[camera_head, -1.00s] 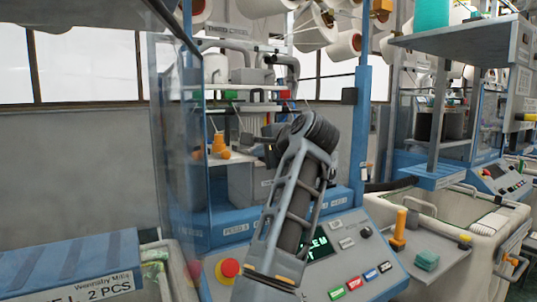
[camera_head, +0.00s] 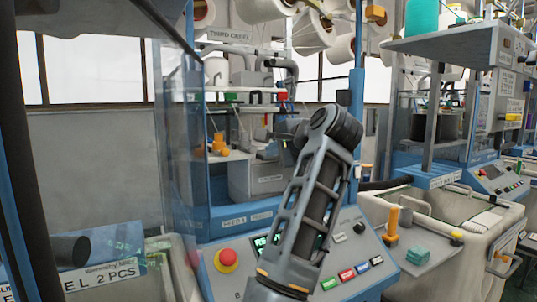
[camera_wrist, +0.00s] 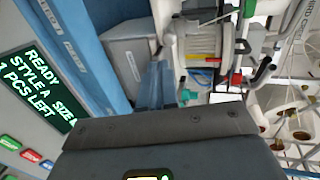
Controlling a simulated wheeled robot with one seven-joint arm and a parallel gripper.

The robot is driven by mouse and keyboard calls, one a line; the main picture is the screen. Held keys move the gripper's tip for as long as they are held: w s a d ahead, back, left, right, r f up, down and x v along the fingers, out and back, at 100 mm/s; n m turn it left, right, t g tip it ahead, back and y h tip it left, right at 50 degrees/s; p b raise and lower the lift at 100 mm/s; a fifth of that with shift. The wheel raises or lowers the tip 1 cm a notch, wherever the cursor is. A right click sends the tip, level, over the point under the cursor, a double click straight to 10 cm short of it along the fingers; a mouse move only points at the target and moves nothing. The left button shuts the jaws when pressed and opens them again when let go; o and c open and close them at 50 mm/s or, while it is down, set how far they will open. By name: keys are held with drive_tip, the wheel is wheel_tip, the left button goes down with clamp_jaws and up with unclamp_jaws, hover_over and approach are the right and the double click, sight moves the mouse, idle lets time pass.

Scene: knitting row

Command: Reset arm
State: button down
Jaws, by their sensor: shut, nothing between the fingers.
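My arm rises from the bottom centre of the head view and bends at a dark round joint in front of a knitting machine (camera_head: 232,222). My gripper (camera_wrist: 157,85) shows in the wrist view as narrow blue-grey fingers beyond a dark grey housing. The fingers are together and hold nothing. They point towards the machine's inside, with the yarn feeders and coloured parts beyond; I cannot tell the exact gap. In the head view the gripper is largely hidden behind my arm. The machine's display (camera_wrist: 40,88) reads READY, STYLE A and 1 PCS LEFT.
A clear guard panel (camera_head: 180,130) stands left of my arm. The sloped control panel has a red stop button (camera_head: 226,260). An orange-handled tool (camera_head: 391,224) stands on a side shelf at right, near a pale bin (camera_head: 440,260). Yarn cones (camera_head: 312,30) hang above.

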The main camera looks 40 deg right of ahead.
drive_tip(key=shift+b+v, duration=0.35)
drive_tip(key=shift+v, duration=2.4)
drive_tip(key=s+a+f+n, duration=0.3)
drive_tip(key=s+f+n, duration=0.15)
drive_tip(key=f, duration=0.45)
drive_tip(key=s+a+f+n+t, duration=0.1)
drive_tip(key=s+a+f+n, duration=0.3)
drive_tip(key=f, duration=0.5)
drive_tip(key=s+a+f+n, duration=0.2)
drive_tip(key=s+f+n, duration=0.3)
drive_tip(key=f, duration=0.4)
drive_tip(key=s+a+f+n+y, duration=0.1)
drive_tip(key=s+a+f+n, duration=0.25)
drive_tip(key=s, duration=0.35)
drive_tip(key=s+a+f+n+y, duration=0.1)
drive_tip(key=s+a+f+n, duration=0.15)
drive_tip(key=s+a, duration=0.35)
drive_tip(key=s+a+n+y, duration=0.1)
drive_tip(key=s+a, duration=0.2)
drive_tip(key=s, duration=0.4)
drive_tip(key=s+a+y, duration=0.1)
drive_tip(key=s+a, duration=0.1)
drive_tip(key=s, duration=0.5)
drive_tip(key=shift+s+a+r+n, duration=0.2)
drive_tip(key=shift+a+r+n, duration=0.15)
drive_tip(key=shift+a+r, duration=0.05)
